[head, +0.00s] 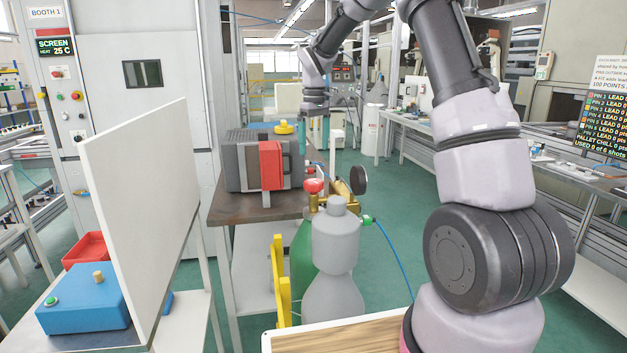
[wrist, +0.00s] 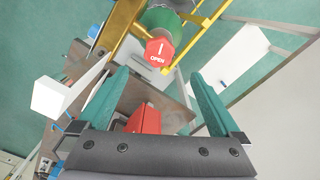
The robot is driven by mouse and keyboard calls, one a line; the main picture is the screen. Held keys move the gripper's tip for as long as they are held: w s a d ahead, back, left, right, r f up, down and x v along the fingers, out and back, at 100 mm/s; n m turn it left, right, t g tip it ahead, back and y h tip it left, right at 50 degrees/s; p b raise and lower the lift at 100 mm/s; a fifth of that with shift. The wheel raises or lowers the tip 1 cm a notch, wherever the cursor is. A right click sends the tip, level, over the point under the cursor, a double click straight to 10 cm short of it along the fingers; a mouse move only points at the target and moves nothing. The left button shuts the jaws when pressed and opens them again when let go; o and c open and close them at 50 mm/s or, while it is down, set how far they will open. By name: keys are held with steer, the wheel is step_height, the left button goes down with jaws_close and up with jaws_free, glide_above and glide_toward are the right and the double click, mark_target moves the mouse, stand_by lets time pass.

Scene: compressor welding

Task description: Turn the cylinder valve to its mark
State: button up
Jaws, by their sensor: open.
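The cylinder valve is a red knob (head: 313,186) on brass fittings above a green cylinder (head: 302,258), in the middle of the head view. In the wrist view the red knob (wrist: 159,51) shows a white line and the word OPEN on its face. My gripper (head: 314,149) has two teal fingers pointing down and hangs above the knob in the head view. In the wrist view the gripper (wrist: 159,75) is open and empty, its fingers wide apart, with the knob beyond the tips and between their lines. I see no separate mark beside the knob.
A grey bottle-shaped body (head: 335,245) stands in front of the green cylinder. A round gauge (head: 358,180) and a blue hose (head: 394,255) are to the right. A welding unit (head: 245,160) with a red panel sits on a table behind left. A yellow frame (head: 280,280) flanks the cylinder.

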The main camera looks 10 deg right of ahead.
mark_target(314, 181)
steer(key=f, duration=1.1)
steer(key=shift+w+f, duration=0.25)
steer(key=shift+f, duration=0.05)
steer(key=c, duration=1.3)
